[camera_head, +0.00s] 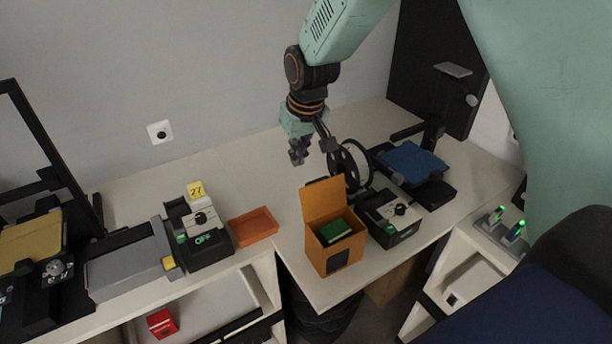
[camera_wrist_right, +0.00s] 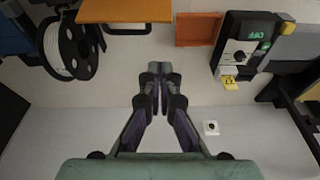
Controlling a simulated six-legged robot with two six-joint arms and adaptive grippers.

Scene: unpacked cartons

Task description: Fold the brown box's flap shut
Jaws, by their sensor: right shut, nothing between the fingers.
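The brown box (camera_head: 338,255) stands near the front edge of the table, with a green item (camera_head: 334,231) inside. Its flap (camera_head: 322,200) stands up at the back side, so the top is open. In the right wrist view the flap (camera_wrist_right: 125,10) shows at the top edge as an orange-brown panel. My right gripper (camera_head: 298,156) is above and behind the flap, apart from it. Its fingers are shut and empty, and they also show together in the right wrist view (camera_wrist_right: 160,78). My left gripper is not in view.
A black spool (camera_head: 350,165) and a dark device (camera_head: 392,214) stand close right of the box. A shallow orange tray (camera_head: 253,226) lies to its left, beside another device (camera_head: 203,240). A printer with a blue plate (camera_head: 412,160) is farther right. Table behind the tray is clear.

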